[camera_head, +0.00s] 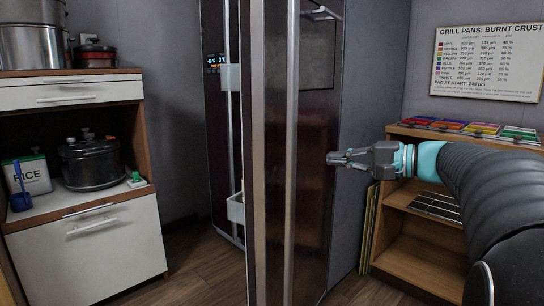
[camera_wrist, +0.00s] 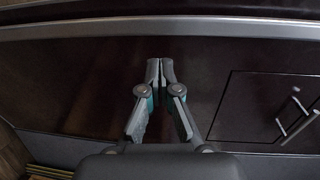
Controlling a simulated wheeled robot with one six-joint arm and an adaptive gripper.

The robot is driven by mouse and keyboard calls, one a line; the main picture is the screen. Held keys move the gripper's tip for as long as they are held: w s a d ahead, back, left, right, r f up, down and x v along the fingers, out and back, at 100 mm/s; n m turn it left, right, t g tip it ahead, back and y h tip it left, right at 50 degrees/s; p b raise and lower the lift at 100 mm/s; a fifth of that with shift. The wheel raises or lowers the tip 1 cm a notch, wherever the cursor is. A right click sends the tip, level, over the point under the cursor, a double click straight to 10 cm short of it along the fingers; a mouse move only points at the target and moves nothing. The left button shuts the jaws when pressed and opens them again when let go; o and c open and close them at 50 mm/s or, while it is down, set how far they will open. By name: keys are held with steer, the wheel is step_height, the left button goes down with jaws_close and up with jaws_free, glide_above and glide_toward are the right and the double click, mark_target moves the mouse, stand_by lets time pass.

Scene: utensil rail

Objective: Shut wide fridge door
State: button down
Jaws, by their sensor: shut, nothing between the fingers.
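The wide fridge door (camera_head: 315,205) stands open in the head view, swung out towards me and seen nearly edge-on. Its dark glossy outer face is on the right, with a long vertical metal bar (camera_head: 291,150) near its front edge. White door bins show on its left side. My gripper (camera_head: 331,158) is to the right of the door, pointing left at the outer face. The fingers are shut and empty. In the wrist view the shut fingertips (camera_wrist: 160,68) are in front of the dark door face (camera_wrist: 100,85); I cannot tell whether they touch it.
A narrower dark fridge part with a lit display (camera_head: 215,63) stands behind, left of the door. A white cabinet (camera_head: 90,245) with pots and a rice tin is at the left. A wooden shelf (camera_head: 420,250) is at the right, near my arm. Floor shows between cabinet and door.

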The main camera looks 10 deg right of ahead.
steer(key=w+d+r+t, duration=0.1)
steer(key=d, duration=0.2)
glide_toward(283, 140)
steer(key=shift+y, duration=0.4)
steer(key=x, duration=0.7)
steer(key=shift+w+f, duration=0.25)
steer(key=shift+f, duration=0.05)
